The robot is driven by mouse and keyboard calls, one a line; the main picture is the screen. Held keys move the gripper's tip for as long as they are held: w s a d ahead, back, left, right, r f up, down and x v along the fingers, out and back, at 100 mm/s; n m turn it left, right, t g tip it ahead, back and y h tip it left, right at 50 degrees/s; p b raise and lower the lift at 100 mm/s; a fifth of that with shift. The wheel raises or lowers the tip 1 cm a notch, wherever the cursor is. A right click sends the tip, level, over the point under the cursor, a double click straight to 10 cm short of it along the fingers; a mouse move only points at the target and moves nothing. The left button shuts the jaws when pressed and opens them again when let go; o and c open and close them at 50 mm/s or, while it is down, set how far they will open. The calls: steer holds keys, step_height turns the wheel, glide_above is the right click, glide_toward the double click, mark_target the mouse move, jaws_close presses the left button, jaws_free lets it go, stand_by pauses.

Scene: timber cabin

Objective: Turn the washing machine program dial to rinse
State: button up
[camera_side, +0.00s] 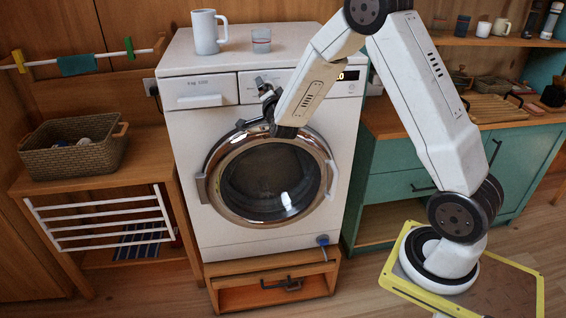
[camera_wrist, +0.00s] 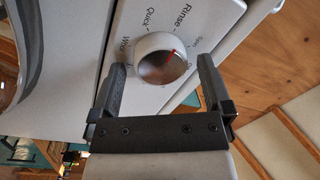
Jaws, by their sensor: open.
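The white washing machine (camera_side: 183,130) stands against the wall with its round door closed. Its program dial (camera_wrist: 150,66) is a round silver knob with a red mark, seen close up in the wrist view. Printed labels, including Wool, Quick and Rinse (camera_wrist: 182,18), surround it. The red mark points to the upper right, near Rinse and the label right of it; I cannot tell exactly which. My gripper (camera_wrist: 162,66) is open, one finger on each side of the dial, with visible gaps. In the side view my gripper (camera_side: 264,88) is at the control panel and hides the dial.
A white mug (camera_side: 206,34) and a glass (camera_side: 261,40) stand on the machine's top. A wicker basket (camera_side: 75,148) is on the left stand. A teal cabinet (camera_side: 395,186) is at the right.

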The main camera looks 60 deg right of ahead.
steer(key=shift+s, duration=0.1)
steer(key=v, duration=0.7)
steer(key=shift+s+a, duration=0.2)
steer(key=shift+a, duration=0.05)
steer(key=shift+a, duration=0.1)
steer(key=s+a+f+n+g+y, duration=0.4)
steer(key=a+f+n+y, duration=0.2)
steer(key=a+n+y, duration=0.45)
steer(key=s+a+f+n+g+y, duration=0.1)
steer(key=s+a+n+g, duration=0.1)
steer(key=s, duration=0.5)
steer(key=s+a+f+n+g+y, duration=0.1)
steer(key=s+a+f+n+g, duration=0.1)
steer(key=s+n+g, duration=0.3)
steer(key=shift+s+a+f+n+g, duration=0.35)
steer(key=shift+s+n, duration=0.6)
steer(key=shift+s, duration=0.25)
